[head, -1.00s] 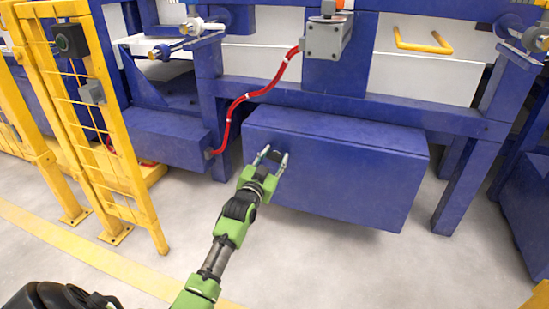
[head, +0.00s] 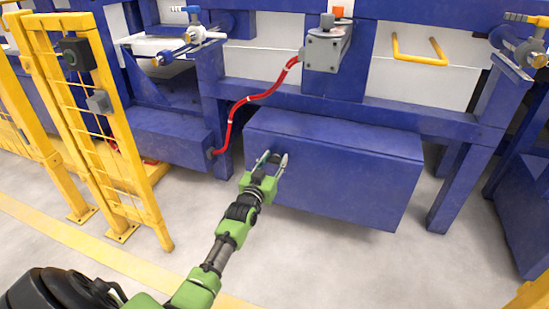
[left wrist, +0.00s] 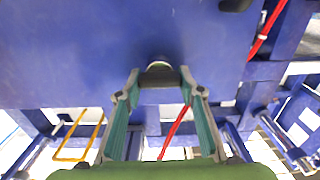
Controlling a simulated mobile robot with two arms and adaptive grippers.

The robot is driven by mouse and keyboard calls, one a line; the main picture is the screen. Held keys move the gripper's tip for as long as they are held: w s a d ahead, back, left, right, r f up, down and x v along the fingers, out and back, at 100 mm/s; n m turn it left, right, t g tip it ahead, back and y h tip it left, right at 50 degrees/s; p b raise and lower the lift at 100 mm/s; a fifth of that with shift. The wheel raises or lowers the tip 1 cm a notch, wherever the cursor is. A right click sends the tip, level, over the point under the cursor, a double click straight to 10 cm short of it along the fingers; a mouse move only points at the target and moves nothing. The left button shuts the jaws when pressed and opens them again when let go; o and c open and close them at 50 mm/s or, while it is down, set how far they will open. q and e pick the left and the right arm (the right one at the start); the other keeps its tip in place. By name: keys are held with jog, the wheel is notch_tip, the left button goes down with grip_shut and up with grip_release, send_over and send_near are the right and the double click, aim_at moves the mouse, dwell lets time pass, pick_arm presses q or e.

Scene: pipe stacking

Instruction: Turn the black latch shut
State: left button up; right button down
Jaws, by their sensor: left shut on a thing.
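My left gripper (head: 273,159) reaches up to the front face of the blue box (head: 345,172), near its upper left corner. In the left wrist view its two fingers (left wrist: 160,78) stand either side of a small dark piece, the black latch (left wrist: 160,74), against the blue face. The fingers are shut on it. In the head view the latch is mostly hidden by the fingers, and its exact turn is hard to tell. A second dark piece (left wrist: 235,4) shows at the top edge of the wrist view. My right gripper is not in view.
A red hose (head: 235,115) runs from a grey box (head: 325,50) down left of the blue box. A yellow fence (head: 90,120) stands at the left. A yellow handle (head: 420,60) is at the upper right. The floor in front is clear.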

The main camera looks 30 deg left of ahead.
pick_arm(q)
jog(key=o, duration=1.1)
jog(key=v, duration=1.2)
